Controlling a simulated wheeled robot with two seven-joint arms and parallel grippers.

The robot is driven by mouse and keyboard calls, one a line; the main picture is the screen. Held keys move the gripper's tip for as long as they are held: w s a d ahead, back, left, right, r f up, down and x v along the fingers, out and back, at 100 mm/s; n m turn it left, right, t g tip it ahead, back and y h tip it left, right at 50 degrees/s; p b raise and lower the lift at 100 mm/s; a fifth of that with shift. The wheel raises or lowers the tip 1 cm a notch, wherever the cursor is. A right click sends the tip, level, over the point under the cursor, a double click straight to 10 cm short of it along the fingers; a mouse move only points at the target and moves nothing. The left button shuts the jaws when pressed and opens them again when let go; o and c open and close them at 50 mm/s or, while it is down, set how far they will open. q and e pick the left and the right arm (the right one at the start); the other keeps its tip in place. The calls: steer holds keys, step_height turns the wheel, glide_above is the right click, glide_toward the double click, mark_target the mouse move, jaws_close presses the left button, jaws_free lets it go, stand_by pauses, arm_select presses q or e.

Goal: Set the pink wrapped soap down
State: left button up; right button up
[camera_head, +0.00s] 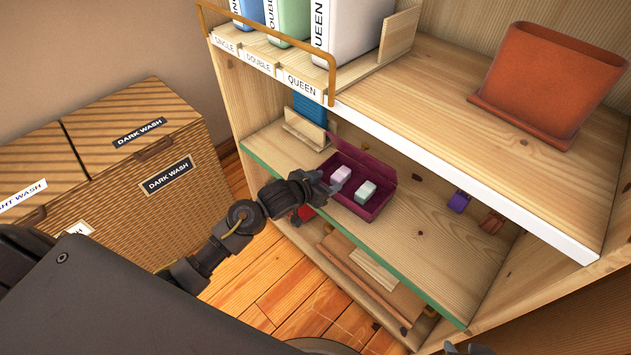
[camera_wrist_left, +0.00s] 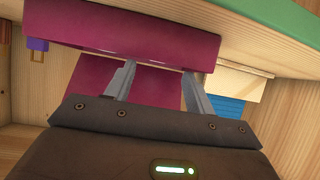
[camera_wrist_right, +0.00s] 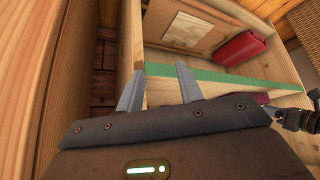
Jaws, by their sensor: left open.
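The pink wrapped soap (camera_head: 341,174) sits in the left part of an open magenta box (camera_head: 376,207) on the middle shelf. A pale green-white soap (camera_head: 365,191) sits apart from it in the same box. My left gripper (camera_head: 333,187) is at the box's front left, right beside the pink soap. In the left wrist view its fingers (camera_wrist_left: 158,78) are spread and reach over the magenta box (camera_wrist_left: 130,42); no soap shows between them. In the right wrist view my right gripper (camera_wrist_right: 160,84) is open and empty, near the green shelf edge.
The shelf has a green front edge (camera_head: 349,236). A white-edged shelf (camera_head: 455,160) with a terracotta pot (camera_head: 548,82) overhangs it. A purple item (camera_head: 459,201) and a brown item (camera_head: 491,222) stand to the right. Bare shelf lies right of the box. Wicker hampers (camera_head: 150,170) stand left.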

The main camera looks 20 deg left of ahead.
arm_select(q)
steer(key=p+v, duration=0.1)
steer(key=v, duration=0.3)
steer(key=shift+s+r, duration=0.1)
steer(key=shift+s+a+r, duration=0.2)
steer(key=shift+s+r, duration=0.05)
steer(key=shift+s, duration=0.3)
arm_select(e)
steer(key=shift+s+d+f+m+g+h, duration=0.15)
steer(key=shift+s+d+f+g, duration=0.3)
steer(key=shift+s, duration=0.3)
steer(key=shift+s+d+f+m+g+h, duration=0.1)
steer(key=shift+s+d+f+g+h, duration=0.1)
steer(key=shift+s+d+g, duration=0.35)
steer(key=shift+s+d+f+m+g+h, duration=0.15)
steer(key=shift+s+d+f+g, duration=0.2)
steer(key=shift+s+g, duration=0.45)
steer(key=shift+s+t, duration=0.2)
steer(key=shift+t, duration=0.1)
